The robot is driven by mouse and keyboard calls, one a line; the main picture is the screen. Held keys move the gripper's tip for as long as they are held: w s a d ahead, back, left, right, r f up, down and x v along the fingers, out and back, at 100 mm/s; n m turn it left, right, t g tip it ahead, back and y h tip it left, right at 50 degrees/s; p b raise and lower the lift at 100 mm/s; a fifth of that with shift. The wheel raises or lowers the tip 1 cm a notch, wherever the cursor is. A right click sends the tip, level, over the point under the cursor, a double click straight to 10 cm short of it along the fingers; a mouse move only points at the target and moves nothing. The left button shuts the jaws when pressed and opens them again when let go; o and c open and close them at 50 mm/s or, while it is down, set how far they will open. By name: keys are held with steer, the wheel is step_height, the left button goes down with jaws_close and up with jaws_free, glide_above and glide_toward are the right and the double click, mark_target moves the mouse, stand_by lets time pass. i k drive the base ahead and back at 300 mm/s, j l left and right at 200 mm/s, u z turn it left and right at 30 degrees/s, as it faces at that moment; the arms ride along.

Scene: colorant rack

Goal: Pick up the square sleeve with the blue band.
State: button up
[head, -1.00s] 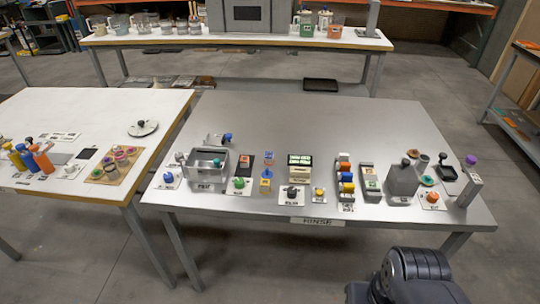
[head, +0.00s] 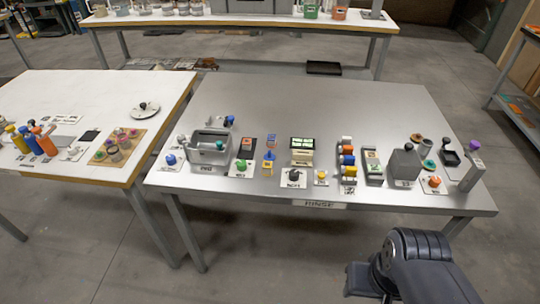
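I cannot make out for certain a square sleeve with a blue band at this distance. A small blue piece (head: 271,140) stands upright above a yellow piece (head: 268,162) near the middle of the steel table (head: 310,110). A stack or rack of small coloured pieces (head: 347,160), one of them blue, stands further right on the same table. Neither can be confirmed as the sleeve. My folded arm (head: 420,245) shows at the lower right, apart from the table. The fingertips of my gripper are not in view.
A grey open box (head: 210,148), a grey block (head: 404,166) and a small lit display (head: 302,145) stand along the table's near side. The far half is bare. A white table (head: 60,95) with bottles adjoins at left. Grey floor (head: 270,255) is clear in front.

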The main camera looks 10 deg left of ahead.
mark_target(271, 141)
steer(key=i+j+u, duration=0.15)
steer(key=i+u, duration=0.2)
steer(key=i, duration=0.15)
steer(key=i+u, duration=0.35)
steer(key=i, duration=0.2)
